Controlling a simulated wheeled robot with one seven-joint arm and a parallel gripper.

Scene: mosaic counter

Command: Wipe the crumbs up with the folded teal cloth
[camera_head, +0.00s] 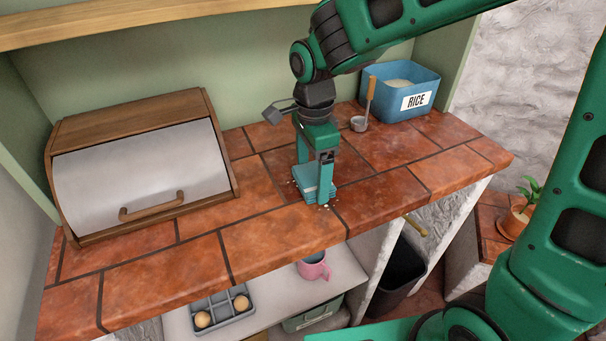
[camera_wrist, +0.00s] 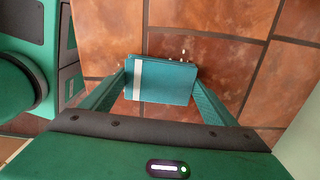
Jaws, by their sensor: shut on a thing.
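The folded teal cloth (camera_head: 311,191) is on the tiled counter (camera_head: 280,226) near its front edge, right of the middle. My gripper (camera_head: 317,187) points down and is shut on the cloth, with a finger on each side. In the wrist view the cloth (camera_wrist: 170,82) shows as a teal block with a pale stripe at its left end, between the two fingers. Small pale crumbs (camera_wrist: 183,52) show just past the cloth's far edge. A few more crumbs (camera_head: 293,181) lie close around it in the head view. Any crumbs under the cloth are hidden.
A wooden bread box (camera_head: 130,118) with a grey front stands at the left. A blue rice bin (camera_head: 390,111) and a metal scoop (camera_head: 359,123) with a wooden handle are at the back right. The counter between bread box and cloth is clear. A pink mug (camera_head: 313,267) sits on the shelf below.

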